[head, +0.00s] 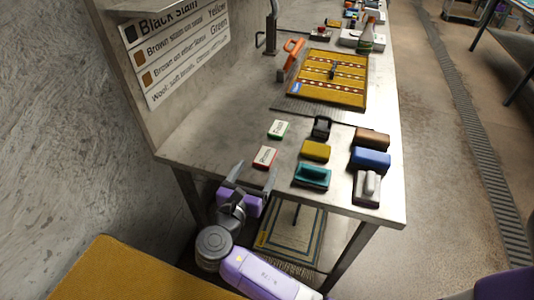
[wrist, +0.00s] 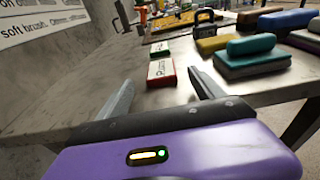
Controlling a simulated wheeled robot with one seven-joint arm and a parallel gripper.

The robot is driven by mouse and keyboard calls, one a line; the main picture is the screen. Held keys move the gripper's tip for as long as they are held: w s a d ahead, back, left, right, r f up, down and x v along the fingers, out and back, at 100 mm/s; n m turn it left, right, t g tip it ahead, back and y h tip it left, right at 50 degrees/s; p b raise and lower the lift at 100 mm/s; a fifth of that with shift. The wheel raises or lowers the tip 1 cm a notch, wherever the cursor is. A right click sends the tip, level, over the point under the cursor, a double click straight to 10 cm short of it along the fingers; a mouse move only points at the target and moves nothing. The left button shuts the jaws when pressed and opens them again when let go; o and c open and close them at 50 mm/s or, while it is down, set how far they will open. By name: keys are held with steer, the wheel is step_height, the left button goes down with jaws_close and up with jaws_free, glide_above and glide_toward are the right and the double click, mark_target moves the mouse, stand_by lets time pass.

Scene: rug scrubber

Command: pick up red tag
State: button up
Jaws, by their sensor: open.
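The red tag is a small block with a white labelled top and red sides (head: 265,157). It lies flat on the metal bench near its front left part. In the wrist view the red tag (wrist: 161,72) lies ahead, between the lines of my two fingers and apart from them. My gripper (head: 253,176) is open and empty at the bench's near edge, just short of the red tag. Its fingers also show in the wrist view (wrist: 163,92). A similar green-sided tag (head: 278,129) lies just behind the red one.
Right of the tags stand a teal brush (head: 312,176), a yellow block (head: 316,150), a black item (head: 321,127), a blue block (head: 370,158), a brown block (head: 372,138) and a grey-handled brush (head: 367,188). A patterned rug (head: 345,95) lies farther back. A wall sign (head: 180,45) stands left.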

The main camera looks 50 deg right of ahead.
mark_target(264, 158)
steer(key=x, duration=0.6)
steer(key=shift+d+f, duration=0.1)
steer(key=shift+d, duration=0.15)
steer(key=c, duration=1.5)
steer(key=shift+o, duration=0.2)
